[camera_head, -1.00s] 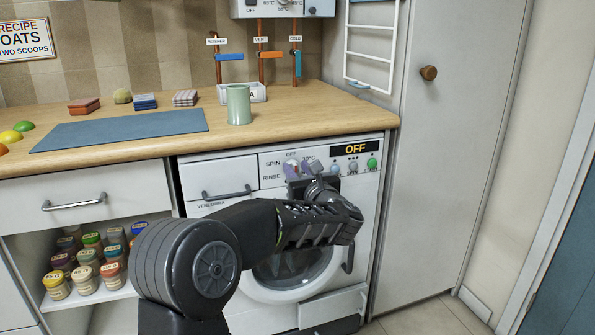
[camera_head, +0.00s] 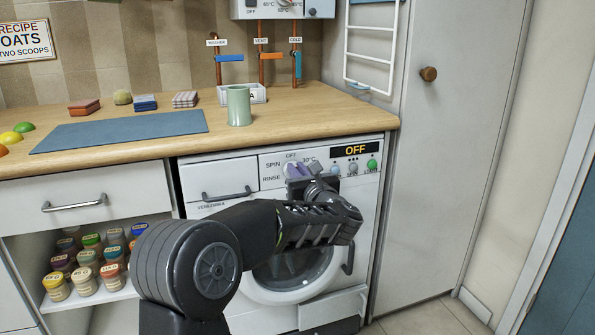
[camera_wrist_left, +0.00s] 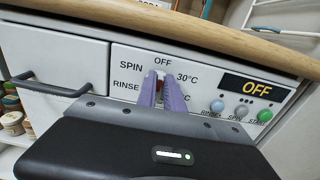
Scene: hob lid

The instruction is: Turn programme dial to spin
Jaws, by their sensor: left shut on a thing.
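The washing machine's white control panel (camera_head: 270,172) carries the programme dial (camera_wrist_left: 160,78), with OFF, 30°C, SPIN and RINSE printed around it. The dial is mostly hidden between my fingers; only a sliver shows in the left wrist view, and I cannot read clearly where it points. My left gripper (camera_head: 297,169) is in front of the panel, its purple fingers (camera_wrist_left: 161,90) shut on the dial from either side. SPIN (camera_wrist_left: 131,66) is at the dial's upper left. The display (camera_head: 355,149) reads OFF. My right gripper is not in view.
Small buttons marked RINSE, SPIN and START (camera_wrist_left: 264,115) are right of the dial. The wooden worktop (camera_head: 330,118) overhangs just above the panel, with a green mug (camera_head: 239,105) on it. A drawer handle (camera_head: 226,193) is to the left.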

